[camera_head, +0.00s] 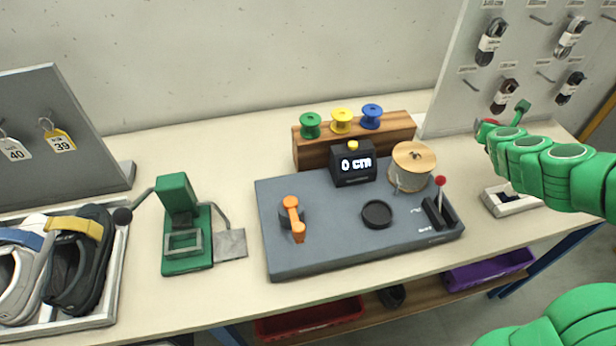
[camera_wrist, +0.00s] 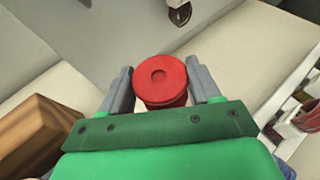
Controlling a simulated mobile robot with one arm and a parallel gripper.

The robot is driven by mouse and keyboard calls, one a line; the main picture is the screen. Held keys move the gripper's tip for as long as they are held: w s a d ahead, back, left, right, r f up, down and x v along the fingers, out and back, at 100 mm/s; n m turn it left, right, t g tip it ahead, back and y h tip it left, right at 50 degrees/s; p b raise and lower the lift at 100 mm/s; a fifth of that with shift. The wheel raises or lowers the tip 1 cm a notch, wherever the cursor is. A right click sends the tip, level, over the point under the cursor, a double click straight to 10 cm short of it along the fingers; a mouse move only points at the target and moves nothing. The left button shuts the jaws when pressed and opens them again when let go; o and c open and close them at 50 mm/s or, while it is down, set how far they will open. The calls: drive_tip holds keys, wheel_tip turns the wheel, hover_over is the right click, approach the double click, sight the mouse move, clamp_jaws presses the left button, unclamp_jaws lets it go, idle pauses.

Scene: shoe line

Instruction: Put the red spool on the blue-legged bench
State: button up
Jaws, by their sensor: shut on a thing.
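The red spool (camera_wrist: 160,82) sits between the two grey fingers of my gripper (camera_wrist: 161,76) in the wrist view, its round end facing the camera. My gripper is shut on it. In the head view only a small bit of red shows at the end of my green arm, at the right; the arm hides most of the spool. The blue-legged bench (camera_head: 140,212) has a long pale top, and a blue leg shows at its right end. My gripper is over the bench's back right part; I cannot tell how high.
A wooden block (camera_head: 357,140) holds green, yellow and blue spools. A grey panel (camera_head: 335,250) carries a 0 cm display, a crank and a lever. A green device (camera_head: 185,230) stands left. A pegboard (camera_head: 455,85) with laces stands behind right. A white tray (camera_head: 500,203) lies right.

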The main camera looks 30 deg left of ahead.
drive_tip(key=shift+f, duration=2.3)
drive_tip(key=shift+f, duration=4)
drive_tip(key=shift+f, duration=0.1)
drive_tip(key=o, duration=1.1)
drive_tip(key=shift+v, duration=3.8)
